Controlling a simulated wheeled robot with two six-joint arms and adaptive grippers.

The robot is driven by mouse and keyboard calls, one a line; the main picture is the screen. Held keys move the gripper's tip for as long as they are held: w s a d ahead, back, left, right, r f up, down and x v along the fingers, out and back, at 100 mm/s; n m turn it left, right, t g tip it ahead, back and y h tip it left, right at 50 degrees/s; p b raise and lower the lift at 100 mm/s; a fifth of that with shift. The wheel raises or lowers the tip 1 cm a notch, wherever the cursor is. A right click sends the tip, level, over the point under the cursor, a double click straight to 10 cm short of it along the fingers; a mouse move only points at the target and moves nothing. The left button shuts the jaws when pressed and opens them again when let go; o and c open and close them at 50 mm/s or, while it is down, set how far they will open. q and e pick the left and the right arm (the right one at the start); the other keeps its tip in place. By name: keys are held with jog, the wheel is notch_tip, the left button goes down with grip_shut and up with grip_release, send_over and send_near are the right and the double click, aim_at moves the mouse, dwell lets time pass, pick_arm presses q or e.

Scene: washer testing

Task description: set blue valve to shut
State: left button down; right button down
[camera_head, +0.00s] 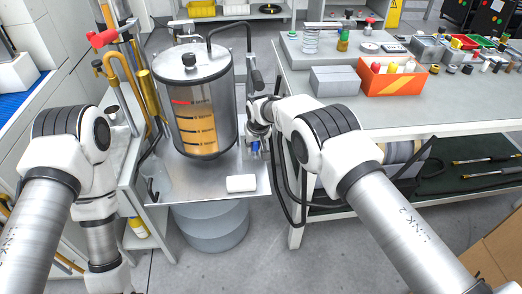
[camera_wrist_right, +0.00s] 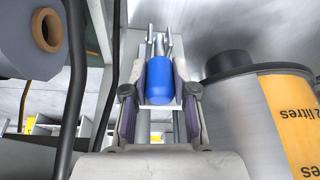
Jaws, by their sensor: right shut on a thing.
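The blue valve handle (camera_wrist_right: 160,80) is a rounded blue grip between the two fingers of my right gripper (camera_wrist_right: 160,105) in the right wrist view. The fingers are shut on it. In the head view my right gripper (camera_head: 256,132) is beside the steel tank (camera_head: 198,100), on its right side, and a little of the blue handle (camera_head: 255,146) shows below it. The exact angle of the valve is hard to tell, as the gripper hides most of it. My left arm comes in at the left, but its gripper is not visible.
The tank stands on a metal tray (camera_head: 165,194) with a white block (camera_head: 241,183) at the front. A workbench (camera_head: 440,115) on the right carries a grey box (camera_head: 335,80) and an orange bin (camera_head: 392,78). Dark hoses (camera_head: 288,200) hang between tray and bench.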

jog(key=shift+w+d+r, duration=0.1)
jog(key=c, duration=1)
grip_release()
jog(key=shift+o, duration=0.4)
jog(key=shift+r, duration=0.25)
jog(key=shift+s+d+r, duration=0.1)
jog(key=shift+s+r, duration=0.1)
jog(key=shift+s, duration=0.15)
jog(key=s+d, duration=0.2)
jog(key=s, duration=0.9)
jog(key=shift+s+d, duration=0.2)
jog(key=shift+d, duration=0.15)
